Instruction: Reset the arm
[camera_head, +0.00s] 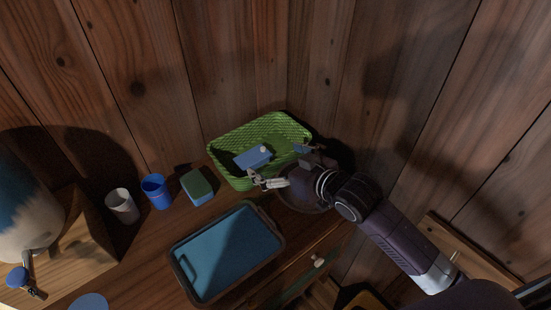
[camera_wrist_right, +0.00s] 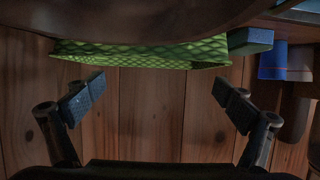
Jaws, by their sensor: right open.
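My right gripper (camera_head: 288,168) reaches in from the right in the head view, at the front right side of a green woven basket (camera_head: 229,139). Its fingers are spread wide and hold nothing. In the right wrist view the open right gripper (camera_wrist_right: 152,96) has two dark pads far apart, with the basket (camera_wrist_right: 140,52) beyond them and bare wood planks between. My left gripper does not show in either view.
A blue tray with a dark rim (camera_head: 176,268), a green-topped blue block (camera_head: 196,187), a blue cup (camera_head: 156,191) and a white cup (camera_head: 122,206) stand on the wooden surface. A large white-and-blue vessel (camera_head: 22,215) stands at left. Plank walls close off the back.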

